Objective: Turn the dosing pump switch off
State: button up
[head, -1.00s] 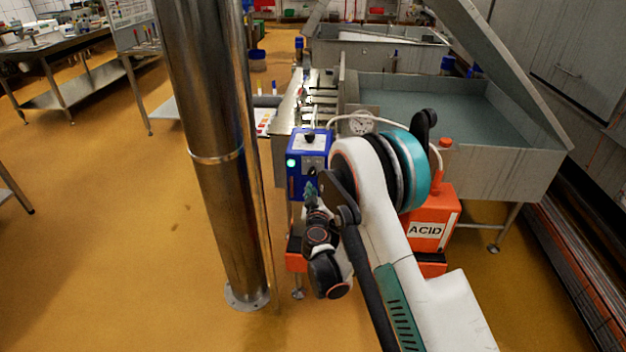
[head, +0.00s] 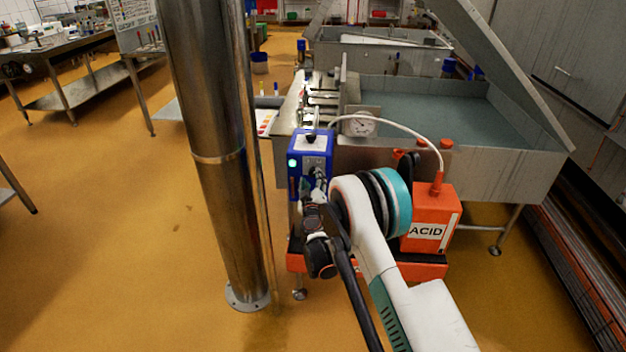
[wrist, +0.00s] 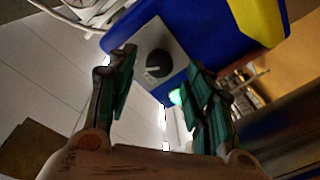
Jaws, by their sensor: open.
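The dosing pump (head: 308,150) is a blue box with a grey front panel and a black knob on top, left of my arm in the head view. A lamp (head: 292,163) on it glows green. In the wrist view the pump's blue casing (wrist: 205,35) fills the upper right, and a dark round switch (wrist: 158,63) with a pale mark sits on its grey plate. My gripper (wrist: 162,85) is open and empty, its two green-padded fingers on either side of the switch in the picture. I cannot tell whether they touch it. In the head view my gripper (head: 316,184) partly covers the pump's front.
An orange acid canister (head: 437,205) with a white hose stands right of the pump on an orange tray (head: 420,268). A steel column (head: 216,150) stands close on the left. A steel vat (head: 510,165) stands behind. Open floor lies left.

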aim_at(313, 174)
jog(key=shift+w+a+b, duration=0.1)
jog(key=shift+w+b, duration=0.25)
jog(key=shift+w, duration=1.25)
jog(key=c, duration=1)
jog(key=shift+c, duration=0.2)
jog(key=shift+n, duration=0.4)
jog(key=n, duration=0.5)
jog(key=shift+r+g, duration=0.1)
jog(key=shift+g, duration=0.2)
jog(key=n+h, duration=0.1)
jog(key=n, duration=0.4)
jog(key=shift+n, duration=0.3)
